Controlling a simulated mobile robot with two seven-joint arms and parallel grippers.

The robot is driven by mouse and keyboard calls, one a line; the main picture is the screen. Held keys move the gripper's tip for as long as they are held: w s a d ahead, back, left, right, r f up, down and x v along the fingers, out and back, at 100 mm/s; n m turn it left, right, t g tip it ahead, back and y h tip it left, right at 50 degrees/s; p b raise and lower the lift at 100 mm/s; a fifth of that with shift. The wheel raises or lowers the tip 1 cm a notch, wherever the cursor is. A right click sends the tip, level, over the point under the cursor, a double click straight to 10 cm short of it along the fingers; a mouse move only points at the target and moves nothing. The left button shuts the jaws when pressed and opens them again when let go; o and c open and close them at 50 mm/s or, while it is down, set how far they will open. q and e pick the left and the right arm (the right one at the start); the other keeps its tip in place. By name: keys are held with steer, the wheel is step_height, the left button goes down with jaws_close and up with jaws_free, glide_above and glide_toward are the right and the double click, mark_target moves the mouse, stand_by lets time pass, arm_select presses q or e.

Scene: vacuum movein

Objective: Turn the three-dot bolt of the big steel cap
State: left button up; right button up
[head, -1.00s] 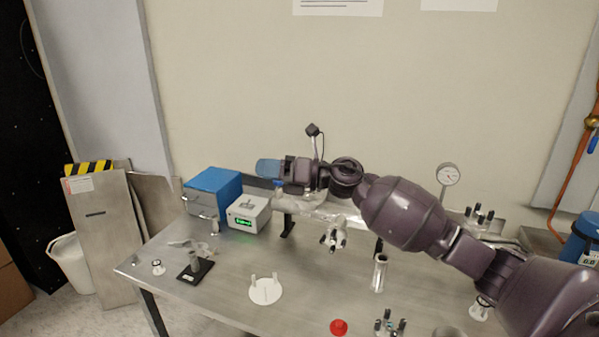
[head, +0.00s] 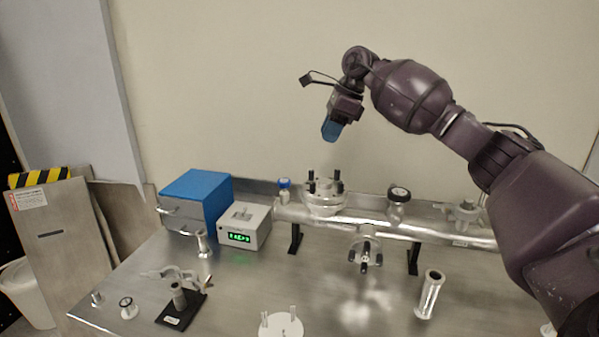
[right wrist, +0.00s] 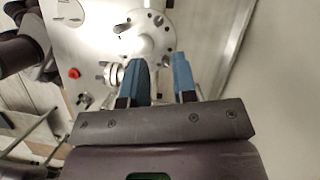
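The big steel cap (head: 324,199) looks to be the round flange on top of the horizontal steel tube, with several upright black bolts (head: 311,186). Their dot marks are too small to make out. My right gripper (head: 331,131) has blue fingers that point down, above the cap and apart from it. In the right wrist view the two blue fingers (right wrist: 161,75) stand apart with nothing between them. Beyond them lies a round steel disc (right wrist: 163,43), and I cannot tell for sure that it is the same cap. My left gripper does not show.
The steel tube (head: 375,226) runs along the table's back. A blue box (head: 197,197) and a white box with green display (head: 243,227) stand left of the cap. A ported flange (head: 365,255), a small steel cylinder (head: 429,294) and a white disc (head: 281,326) are in front.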

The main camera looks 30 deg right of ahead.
mark_target(312, 170)
steer(key=x, duration=0.9)
steer(key=shift+a+f+b, duration=0.2)
steer(key=shift+f+b, duration=0.1)
steer(key=shift+f, duration=0.05)
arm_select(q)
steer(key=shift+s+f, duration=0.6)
arm_select(e)
steer(key=shift+w+a+f, duration=0.1)
steer(key=shift+w+f, duration=0.05)
steer(key=shift+f, duration=0.2)
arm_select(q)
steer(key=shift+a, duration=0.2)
arm_select(e)
jaws_close()
